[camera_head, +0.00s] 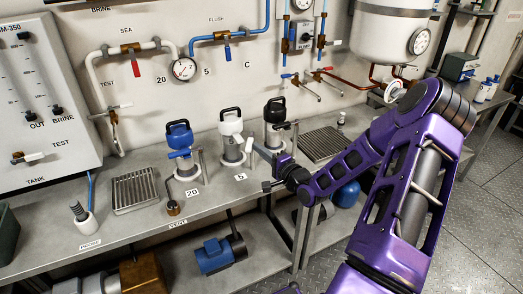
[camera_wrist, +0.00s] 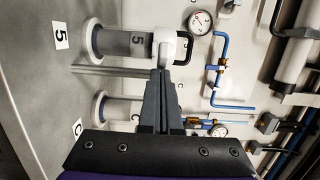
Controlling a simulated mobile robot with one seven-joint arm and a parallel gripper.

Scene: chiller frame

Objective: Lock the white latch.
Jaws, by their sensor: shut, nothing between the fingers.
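The white-headed filter housing (camera_head: 232,142) stands upright on the bench between a blue-headed one and a black-headed one. Its white latch (camera_head: 249,146) sticks out at its right side. In the wrist view the white head (camera_wrist: 172,42) lies sideways just beyond my fingertips, and the latch cannot be clearly told apart from it. My gripper (camera_head: 262,155) is right of the white housing, with its fingers pointing at the latch. In the wrist view my gripper (camera_wrist: 159,76) is shut and empty, its tips very close to the white head; whether they touch is unclear.
The blue-headed housing (camera_head: 181,147) stands left, the black-headed one (camera_head: 274,122) right and behind my gripper. Thin metal posts (camera_head: 202,165) rise between them. Drip grates (camera_head: 134,190) lie on the bench (camera_head: 105,237). Pipes and gauges (camera_head: 184,68) cover the wall.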

